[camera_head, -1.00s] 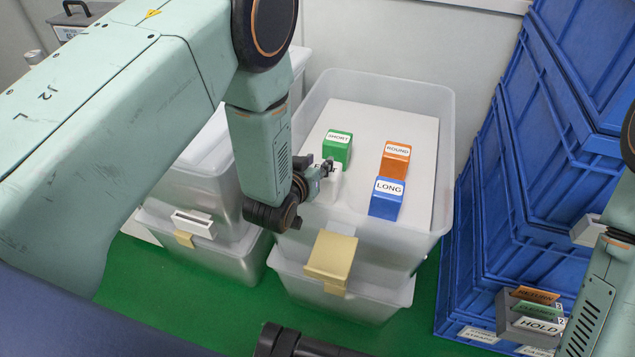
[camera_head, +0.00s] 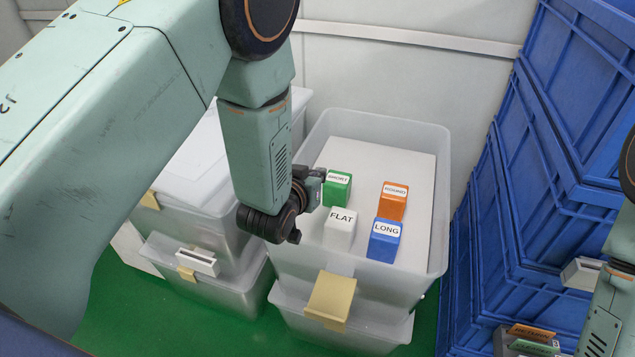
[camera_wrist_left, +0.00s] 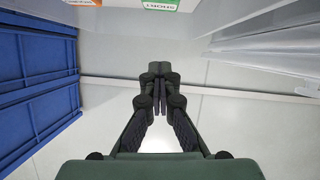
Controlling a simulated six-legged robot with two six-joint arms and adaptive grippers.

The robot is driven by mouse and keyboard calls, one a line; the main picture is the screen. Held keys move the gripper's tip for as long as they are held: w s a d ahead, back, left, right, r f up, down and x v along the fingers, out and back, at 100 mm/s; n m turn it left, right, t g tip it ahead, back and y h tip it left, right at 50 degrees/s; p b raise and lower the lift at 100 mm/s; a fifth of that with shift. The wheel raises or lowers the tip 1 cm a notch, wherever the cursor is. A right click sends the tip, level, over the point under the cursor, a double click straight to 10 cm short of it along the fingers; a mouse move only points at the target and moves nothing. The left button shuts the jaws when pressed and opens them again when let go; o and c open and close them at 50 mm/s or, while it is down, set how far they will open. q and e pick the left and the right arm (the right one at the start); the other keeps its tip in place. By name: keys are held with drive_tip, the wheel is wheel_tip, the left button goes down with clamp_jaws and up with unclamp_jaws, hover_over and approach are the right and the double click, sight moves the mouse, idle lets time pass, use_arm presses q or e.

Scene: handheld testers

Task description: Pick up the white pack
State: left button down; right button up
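The white pack (camera_head: 340,228), labelled FLAT, stands upright on a pale board (camera_head: 415,230) inside a clear plastic bin (camera_head: 442,215). A green SHORT pack (camera_head: 337,190) is behind it and a blue LONG pack (camera_head: 384,242) is to its right. An orange ROUND pack (camera_head: 392,203) stands farther back. My left gripper (camera_head: 314,188) is up and to the left of the white pack in the picture, apart from it, overlapping the green pack's edge. In the left wrist view its fingers (camera_wrist_left: 160,95) are together with nothing between them. My right gripper is out of view.
Lidded clear bins (camera_head: 195,185) stand to the left on the green floor (camera_head: 130,310). Blue crates (camera_head: 520,190) are stacked to the right. Part of my right arm shows at the right edge. The pale board has free room at its right side.

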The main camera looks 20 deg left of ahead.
use_arm(q)
drive_tip(key=shift+r, duration=0.1)
drive_tip(key=c, duration=0.7)
unclamp_jaws()
drive_tip(key=shift+o, duration=1.4)
drive_tip(key=shift+s, duration=0.1)
